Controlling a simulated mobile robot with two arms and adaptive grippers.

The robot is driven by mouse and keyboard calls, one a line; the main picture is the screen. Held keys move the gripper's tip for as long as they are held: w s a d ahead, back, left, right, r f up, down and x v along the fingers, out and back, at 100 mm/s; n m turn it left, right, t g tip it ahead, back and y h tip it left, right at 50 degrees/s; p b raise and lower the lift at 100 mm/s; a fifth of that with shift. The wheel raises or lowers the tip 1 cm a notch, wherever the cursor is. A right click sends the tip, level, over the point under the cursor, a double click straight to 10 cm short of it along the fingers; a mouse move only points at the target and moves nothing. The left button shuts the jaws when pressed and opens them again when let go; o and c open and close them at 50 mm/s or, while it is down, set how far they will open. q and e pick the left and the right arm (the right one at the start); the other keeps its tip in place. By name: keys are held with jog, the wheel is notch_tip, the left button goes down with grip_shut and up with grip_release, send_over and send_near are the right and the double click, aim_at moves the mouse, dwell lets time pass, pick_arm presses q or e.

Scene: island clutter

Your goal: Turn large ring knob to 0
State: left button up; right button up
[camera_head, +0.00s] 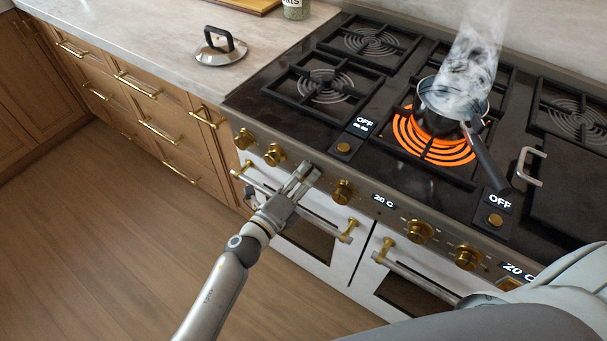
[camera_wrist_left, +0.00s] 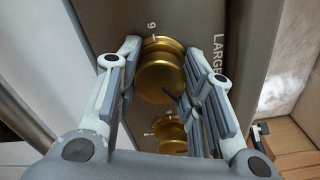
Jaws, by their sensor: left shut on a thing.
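A brass knob (camera_wrist_left: 160,72) on the stove's front panel sits between the two fingers of my left gripper (camera_wrist_left: 168,85) in the left wrist view. The gripper is shut on it. A digit that looks like 9 or 6 shows by the knob's rim, and the lettering "LARGE" is printed on the panel beside it. In the head view my left gripper (camera_head: 306,174) reaches the panel and covers most of this knob. The large ring burner (camera_head: 405,145) glows orange. My right gripper is not in view; part of my right arm shows at the lower right.
A smoking pan (camera_head: 438,122) stands on the glowing burner, its handle pointing toward the front. Other brass knobs (camera_head: 343,191) line the panel. Oven handles (camera_head: 318,221) stick out below. A lid (camera_head: 221,52) lies on the counter. Two stove displays (camera_head: 364,123) read OFF.

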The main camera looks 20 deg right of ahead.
pick_arm(q)
jog(key=n+p, duration=0.1)
jog(key=n, duration=0.4)
jog(key=shift+n+p, duration=0.3)
jog(key=shift+p, duration=0.1)
jog(key=n+p, duration=0.1)
jog(key=n, duration=0.4)
jog(key=shift+p, duration=0.3)
jog(key=shift+n, duration=0.4)
jog(key=shift+f, duration=0.1)
jog(key=o, duration=1)
jog(key=shift+o, duration=0.2)
jog(key=v, duration=1.2)
